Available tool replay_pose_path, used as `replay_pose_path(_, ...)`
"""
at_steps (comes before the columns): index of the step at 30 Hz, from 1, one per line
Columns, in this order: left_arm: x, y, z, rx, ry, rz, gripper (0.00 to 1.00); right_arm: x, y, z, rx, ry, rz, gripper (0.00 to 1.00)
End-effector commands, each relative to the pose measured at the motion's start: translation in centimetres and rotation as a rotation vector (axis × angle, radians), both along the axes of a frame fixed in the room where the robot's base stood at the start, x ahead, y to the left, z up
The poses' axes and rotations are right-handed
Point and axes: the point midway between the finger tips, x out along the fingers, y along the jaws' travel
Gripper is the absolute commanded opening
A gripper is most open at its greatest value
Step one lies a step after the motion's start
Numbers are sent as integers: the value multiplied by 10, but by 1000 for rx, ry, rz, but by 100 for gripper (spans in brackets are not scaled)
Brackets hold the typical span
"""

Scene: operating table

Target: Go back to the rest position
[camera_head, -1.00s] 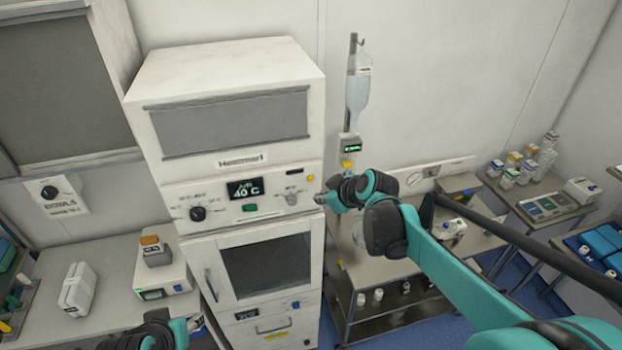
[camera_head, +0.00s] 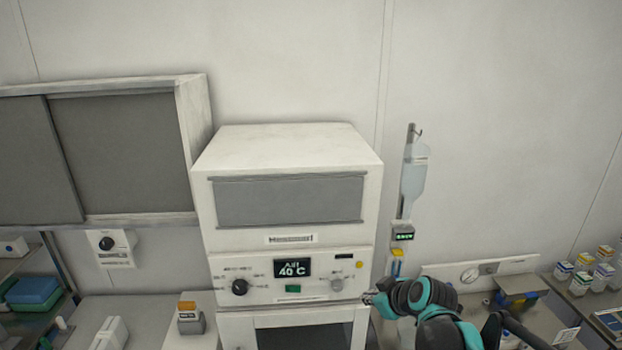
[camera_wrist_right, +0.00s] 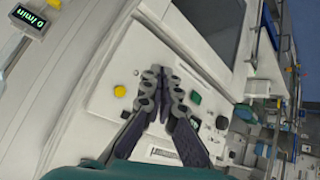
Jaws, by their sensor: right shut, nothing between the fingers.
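My right gripper (camera_head: 369,298) is in front of the right edge of the white warming cabinet (camera_head: 285,150), at the height of its control panel. In the right wrist view, my right gripper (camera_wrist_right: 160,72) has its fingertips together with nothing between them. The control panel (camera_wrist_right: 110,75) lies beyond the fingers. Its yellow button (camera_wrist_right: 119,91) and green button (camera_wrist_right: 194,98) show to either side of them. I cannot tell whether the fingertips touch the panel. In the head view, the display (camera_head: 293,268) reads 40 C. My left gripper is in neither view.
An infusion bag (camera_head: 414,180) hangs on a pole right of the cabinet. A grey wall cupboard (camera_head: 130,150) is at left. A counter with a small orange-topped device (camera_head: 190,318) is at lower left. Several small bottles (camera_head: 590,268) stand at far right. The wall above is bare.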

Motion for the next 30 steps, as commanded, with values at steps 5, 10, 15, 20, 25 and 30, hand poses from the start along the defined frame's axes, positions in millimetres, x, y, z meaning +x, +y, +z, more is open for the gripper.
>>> replay_pose_path(5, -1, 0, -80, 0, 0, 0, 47, -48, 8, -80, 35, 64, -91, 0)
replay_pose_path(10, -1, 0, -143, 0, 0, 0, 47, -97, 11, -148, 72, 121, -202, 0)
replay_pose_path(15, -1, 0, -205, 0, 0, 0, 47, -143, 10, -220, 105, 167, -320, 0)
replay_pose_path(20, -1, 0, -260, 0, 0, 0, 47, -182, 6, -289, 134, 196, -430, 0)
replay_pose_path(25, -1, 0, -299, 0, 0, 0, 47, -210, 1, -340, 157, 211, -522, 0)
replay_pose_path(30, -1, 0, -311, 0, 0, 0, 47, -221, -2, -358, 167, 216, -565, 0)
